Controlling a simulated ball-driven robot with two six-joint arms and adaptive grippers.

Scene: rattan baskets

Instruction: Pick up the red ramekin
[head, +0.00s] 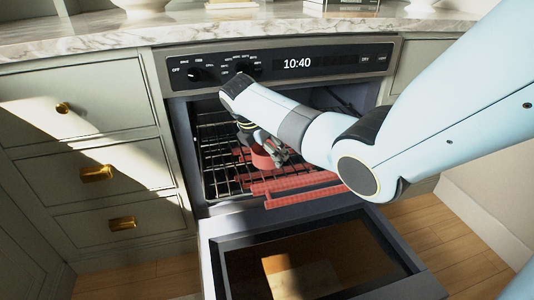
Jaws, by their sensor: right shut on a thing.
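The red ramekin (262,160) is inside the open oven, in the middle of the head view, and my arm and gripper partly cover it. My right gripper (266,146) reaches into the oven from the right and is shut on the ramekin. I cannot tell whether the ramekin touches what is beneath it. My left gripper is not in view.
Red woven basket-like pieces (292,184) lie on the wire oven rack (213,150) around and in front of the ramekin. The oven door (222,262) hangs open below. Drawers with brass handles (97,173) stand left. A marble counter (180,26) runs above.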

